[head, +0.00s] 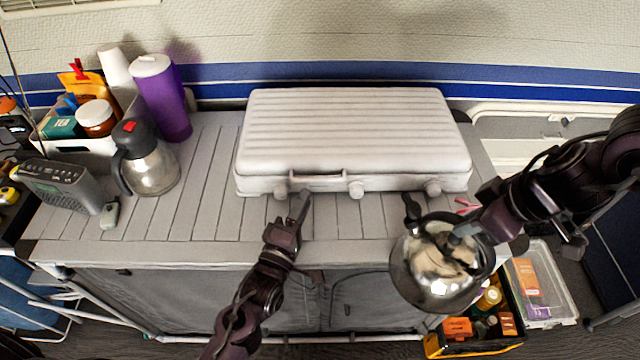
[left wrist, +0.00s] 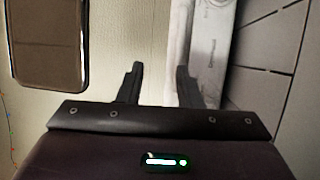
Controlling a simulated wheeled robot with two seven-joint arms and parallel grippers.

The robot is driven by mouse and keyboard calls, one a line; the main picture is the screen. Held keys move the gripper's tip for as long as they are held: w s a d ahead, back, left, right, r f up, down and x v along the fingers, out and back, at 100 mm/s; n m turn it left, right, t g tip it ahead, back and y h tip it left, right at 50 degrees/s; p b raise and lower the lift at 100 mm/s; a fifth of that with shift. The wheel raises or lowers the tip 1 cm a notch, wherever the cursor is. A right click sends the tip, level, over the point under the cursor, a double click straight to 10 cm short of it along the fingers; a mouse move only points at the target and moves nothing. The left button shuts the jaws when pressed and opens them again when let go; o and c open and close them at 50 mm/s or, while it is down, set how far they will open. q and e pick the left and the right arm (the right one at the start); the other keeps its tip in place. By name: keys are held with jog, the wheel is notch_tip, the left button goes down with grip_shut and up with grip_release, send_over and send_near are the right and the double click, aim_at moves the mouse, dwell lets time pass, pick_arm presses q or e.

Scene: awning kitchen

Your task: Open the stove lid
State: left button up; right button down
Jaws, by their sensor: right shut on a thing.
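The stove (head: 352,130) is a white ribbed case standing shut on the slatted table, with its lid down. Its handle (head: 318,181) and several round knobs are along the front. My left gripper (head: 298,207) is open and empty just in front of the stove, near the handle; I cannot tell whether it touches it. In the left wrist view the two fingers (left wrist: 158,82) are apart, with a pale strip that looks like the stove (left wrist: 207,45) by the right finger. My right gripper (head: 462,236) is shut on a shiny metal kettle (head: 440,290), held at the table's front right edge.
A steel jug (head: 150,165), purple bottle (head: 163,97) and grey radio (head: 60,185) stand on the table's left. A yellow and black crate (head: 500,345) and a clear bin (head: 540,285) are at lower right.

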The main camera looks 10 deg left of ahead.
pick_arm(q)
jog(key=f, duration=0.3)
jog(key=shift+w, duration=0.25)
pick_arm(e)
jog(key=shift+r, duration=0.25)
pick_arm(q)
jog(key=p+x, duration=0.1)
jog(key=x, duration=0.5)
jog(key=shift+w+d+p, duration=0.1)
jog(key=shift+w+p, duration=0.15)
jog(key=shift+p, duration=0.05)
pick_arm(e)
jog(key=shift+w+r, duration=0.15)
jog(key=shift+r, duration=0.5)
pick_arm(q)
jog(key=shift+w+d+r, duration=0.1)
jog(key=shift+w+r, duration=0.05)
jog(key=shift+w, duration=0.05)
pick_arm(e)
jog(key=shift+r, duration=0.1)
pick_arm(q)
grip_shut()
